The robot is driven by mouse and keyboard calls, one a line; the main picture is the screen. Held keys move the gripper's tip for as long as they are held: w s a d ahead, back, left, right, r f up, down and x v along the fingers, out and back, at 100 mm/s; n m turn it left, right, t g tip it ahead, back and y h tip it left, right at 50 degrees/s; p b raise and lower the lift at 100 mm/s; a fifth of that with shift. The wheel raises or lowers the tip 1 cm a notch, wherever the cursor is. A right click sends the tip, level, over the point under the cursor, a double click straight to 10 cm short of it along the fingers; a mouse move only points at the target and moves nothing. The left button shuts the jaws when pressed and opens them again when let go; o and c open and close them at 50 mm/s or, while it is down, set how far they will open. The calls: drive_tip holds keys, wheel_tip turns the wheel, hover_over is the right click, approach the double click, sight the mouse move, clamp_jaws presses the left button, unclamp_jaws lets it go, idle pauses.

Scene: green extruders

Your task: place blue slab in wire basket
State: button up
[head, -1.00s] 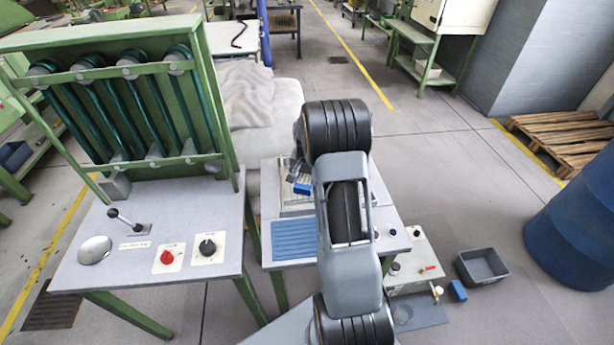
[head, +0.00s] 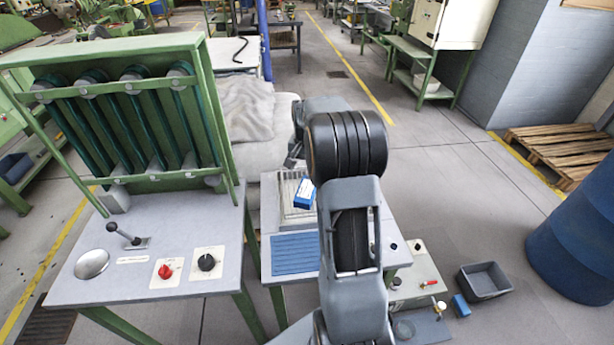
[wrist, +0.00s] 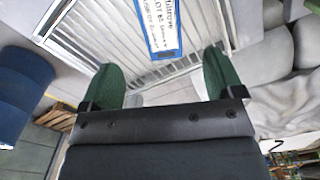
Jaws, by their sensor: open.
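The blue slab (head: 304,196) has a white printed label on its top face. It lies within the outline of the wire basket (head: 284,212), on the table; I cannot tell whether it lies flat. In the wrist view the slab (wrist: 160,27) shows over the basket's wires (wrist: 108,30), beyond my fingertips and apart from them. My gripper (wrist: 162,75) is open, with two green fingers and nothing between them. In the head view my gripper (head: 291,160) is above and behind the basket, partly hidden by my arm.
A ribbed blue mat (head: 295,252) lies in front of the basket. A green-framed machine (head: 125,120) with a control panel stands at left. A grey bin (head: 484,281) and a small blue block (head: 461,306) are on the floor at right, near a blue barrel (head: 580,240).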

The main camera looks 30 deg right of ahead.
drive_tip(key=s+a+r+n+t, duration=0.2)
drive_tip(key=s+a+r+n, duration=0.45)
drive_tip(key=a, duration=0.65)
drive_tip(key=s+a+n+t, duration=0.1)
drive_tip(key=s+a+n, duration=0.2)
drive_tip(key=s+a, duration=0.4)
drive_tip(key=shift+s+a+f+t, duration=0.15)
drive_tip(key=shift+s+f+t, duration=0.2)
drive_tip(key=shift+s, duration=2.55)
drive_tip(key=shift+c, duration=0.2)
